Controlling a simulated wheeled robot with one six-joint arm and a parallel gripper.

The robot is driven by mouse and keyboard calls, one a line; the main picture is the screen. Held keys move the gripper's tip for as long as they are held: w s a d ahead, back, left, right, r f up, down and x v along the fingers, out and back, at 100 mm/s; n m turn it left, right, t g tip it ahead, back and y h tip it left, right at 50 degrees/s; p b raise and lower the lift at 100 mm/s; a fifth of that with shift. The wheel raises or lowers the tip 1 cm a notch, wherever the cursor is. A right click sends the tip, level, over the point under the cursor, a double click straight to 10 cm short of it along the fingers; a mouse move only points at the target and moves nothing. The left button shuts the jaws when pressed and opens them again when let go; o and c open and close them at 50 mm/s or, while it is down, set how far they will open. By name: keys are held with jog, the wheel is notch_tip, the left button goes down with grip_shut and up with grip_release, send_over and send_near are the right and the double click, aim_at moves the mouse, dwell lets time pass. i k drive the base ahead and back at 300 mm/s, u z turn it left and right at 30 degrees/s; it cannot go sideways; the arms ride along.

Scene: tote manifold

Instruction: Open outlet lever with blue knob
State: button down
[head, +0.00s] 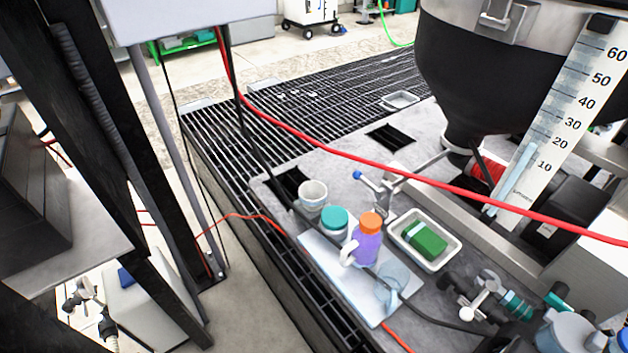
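A small blue knob (357,175) sits at the left end of a short lever, right of the white cup. The lever joins a pale metal outlet valve (384,188) on the grey bench top. A thin metal pipe runs from near the valve up toward the neck of the large black hopper (470,90). The lever points up and to the left in the picture. I cannot tell from this view whether the valve is open. My gripper is not in view.
A white cup (313,194), a teal-capped jar (334,219), an orange-capped purple bottle (366,240) and a white tray with a green block (452,243) stand close in front. A red cable (330,155) crosses above the bench. Another valve (487,286) is at lower right.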

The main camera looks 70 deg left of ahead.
aim_at(379, 194)
jog(key=u, duration=2.05)
